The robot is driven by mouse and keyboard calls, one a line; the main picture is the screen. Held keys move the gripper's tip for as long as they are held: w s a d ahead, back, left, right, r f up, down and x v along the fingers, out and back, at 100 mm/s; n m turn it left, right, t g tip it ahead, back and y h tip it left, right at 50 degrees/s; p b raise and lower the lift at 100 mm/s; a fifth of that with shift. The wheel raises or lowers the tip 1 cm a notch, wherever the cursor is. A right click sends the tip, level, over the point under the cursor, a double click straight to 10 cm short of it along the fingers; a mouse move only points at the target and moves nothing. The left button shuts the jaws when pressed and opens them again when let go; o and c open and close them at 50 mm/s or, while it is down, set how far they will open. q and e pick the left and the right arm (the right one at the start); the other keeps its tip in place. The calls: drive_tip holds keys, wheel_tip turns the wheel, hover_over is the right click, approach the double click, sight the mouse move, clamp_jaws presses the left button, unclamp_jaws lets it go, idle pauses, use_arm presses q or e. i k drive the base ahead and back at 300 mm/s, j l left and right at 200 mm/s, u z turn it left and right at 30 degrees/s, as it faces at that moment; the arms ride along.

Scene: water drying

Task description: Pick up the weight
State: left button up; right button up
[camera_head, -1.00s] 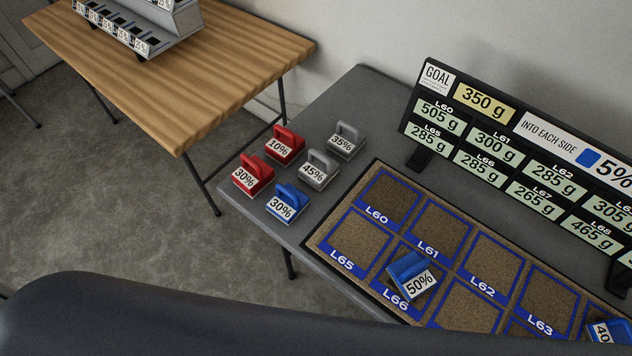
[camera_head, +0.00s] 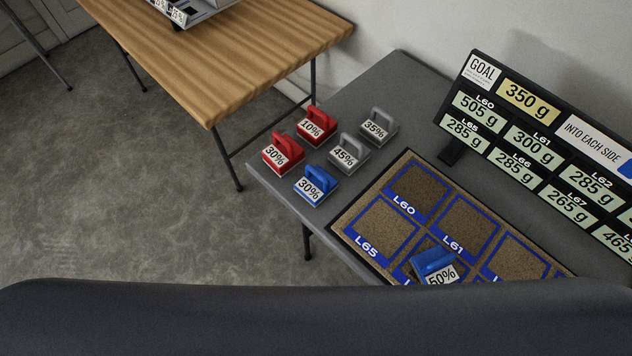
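Several handled weights stand on the grey table. There is a red 10% weight (camera_head: 315,125), a red 30% weight (camera_head: 283,153), a grey 35% weight (camera_head: 378,126), a grey 45% weight (camera_head: 349,152) and a blue 30% weight (camera_head: 316,184). A blue 50% weight (camera_head: 435,266) sits on the L66 square of the brown mat, its lower part cut off by a dark curved shape in front. Neither of my grippers is in view. Which weight the task means cannot be told from the view.
The grey table (camera_head: 362,92) carries the brown mat (camera_head: 343,222) with blue-framed squares. A black goal board (camera_head: 452,130) reading 350 g stands behind it. A wooden table (camera_head: 225,60) is at the upper left. Grey floor (camera_head: 120,180) is clear at left.

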sight(315, 186)
drive_tip(key=z, duration=1.25)
drive_tip(key=k+j+z, duration=0.7)
drive_tip(key=k, duration=0.15)
